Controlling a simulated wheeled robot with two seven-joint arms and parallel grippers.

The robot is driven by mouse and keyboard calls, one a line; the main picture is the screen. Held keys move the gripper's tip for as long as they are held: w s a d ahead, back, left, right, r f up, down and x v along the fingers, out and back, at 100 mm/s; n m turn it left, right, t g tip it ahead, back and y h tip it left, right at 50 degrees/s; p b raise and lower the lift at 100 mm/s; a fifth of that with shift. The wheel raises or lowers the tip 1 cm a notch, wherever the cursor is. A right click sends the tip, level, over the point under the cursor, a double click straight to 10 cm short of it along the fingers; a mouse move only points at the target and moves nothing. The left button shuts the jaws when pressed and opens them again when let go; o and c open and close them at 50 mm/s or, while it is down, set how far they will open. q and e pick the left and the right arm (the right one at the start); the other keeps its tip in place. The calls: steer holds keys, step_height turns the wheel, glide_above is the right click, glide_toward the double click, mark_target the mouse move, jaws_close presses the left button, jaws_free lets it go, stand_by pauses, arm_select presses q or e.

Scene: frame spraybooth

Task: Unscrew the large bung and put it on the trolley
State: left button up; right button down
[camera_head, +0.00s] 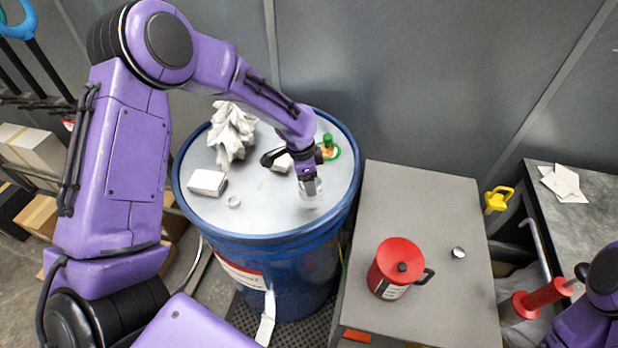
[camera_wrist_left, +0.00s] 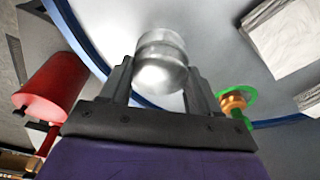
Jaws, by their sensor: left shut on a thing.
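A blue drum (camera_head: 265,238) with a pale grey lid stands in the middle. My left gripper (camera_head: 310,188) is above the front right part of the lid, pointing down. In the left wrist view its fingers (camera_wrist_left: 160,85) are shut on a silver, rounded metal piece, which I take to be the large bung (camera_wrist_left: 161,60). I cannot tell whether the bung is clear of the lid or touching it. The trolley (camera_head: 420,200) with a flat grey top stands to the right of the drum. My right gripper is out of view; only part of that arm shows at the lower right.
A red can (camera_head: 402,265) and a small silver cap (camera_head: 458,253) stand on the trolley; its far half is bare.

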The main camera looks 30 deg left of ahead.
arm_select(q)
steer(key=n, duration=0.4)
steer(key=shift+s+d+n+t+y, duration=0.1)
steer(key=shift+n+t+y, duration=0.2)
steer(key=n, duration=0.4)
steer(key=shift+d+n+y, duration=0.1)
steer(key=shift+n+y, duration=0.2)
steer(key=n, duration=0.4)
steer(key=shift+d+n+y, duration=0.15)
steer(key=shift+n+y, duration=0.15)
steer(key=shift+y, duration=0.1)
steer(key=n, duration=0.4)
steer(key=shift+n+y, duration=0.3)
